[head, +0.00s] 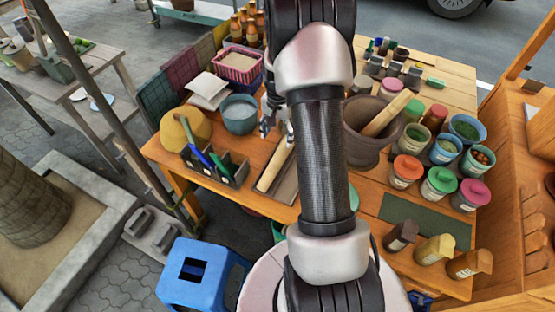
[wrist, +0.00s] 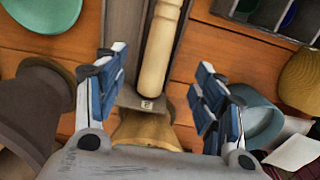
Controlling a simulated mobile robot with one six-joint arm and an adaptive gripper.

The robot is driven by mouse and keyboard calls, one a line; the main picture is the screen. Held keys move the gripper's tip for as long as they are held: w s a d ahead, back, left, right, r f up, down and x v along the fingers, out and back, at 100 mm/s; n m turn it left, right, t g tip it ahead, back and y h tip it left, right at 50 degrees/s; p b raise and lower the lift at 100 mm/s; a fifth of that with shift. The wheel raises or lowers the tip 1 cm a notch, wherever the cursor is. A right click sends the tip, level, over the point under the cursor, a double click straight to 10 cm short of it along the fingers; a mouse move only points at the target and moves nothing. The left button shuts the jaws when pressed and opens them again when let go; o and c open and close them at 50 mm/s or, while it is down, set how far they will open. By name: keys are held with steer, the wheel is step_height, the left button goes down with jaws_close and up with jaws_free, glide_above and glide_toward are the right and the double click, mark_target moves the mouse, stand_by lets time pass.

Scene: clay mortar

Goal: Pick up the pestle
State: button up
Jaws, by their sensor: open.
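A pale wooden pestle-like rod (head: 275,166) lies in a narrow grey tray (head: 287,186) on the wooden table, left of my arm. In the wrist view the rod (wrist: 160,45) runs lengthwise between my open fingers. A second thick wooden stick (head: 387,114) leans in the brown clay mortar (head: 362,145), right of my arm. My gripper (head: 274,118), partly hidden by my arm in the head view, is over the far end of the tray. In the wrist view my gripper (wrist: 160,80) is open and empty, with fingers apart from the rod.
A tool box (head: 216,165) with handles stands left of the tray. A blue-grey bucket (head: 239,114) is close behind it. Several lidded jars (head: 438,185) crowd the table's right. A blue stool (head: 200,275) stands before the table.

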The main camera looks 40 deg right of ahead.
mark_target(279, 156)
step_height(279, 156, down, 12)
steer(key=b, duration=0.3)
steer(key=shift+w+d+f+b, duration=0.1)
steer(key=shift+d+f+b, duration=0.05)
steer(key=shift+f+b, duration=0.15)
steer(key=shift+r, duration=0.1)
steer(key=shift+c, duration=0.2)
steer(key=c, duration=1.3)
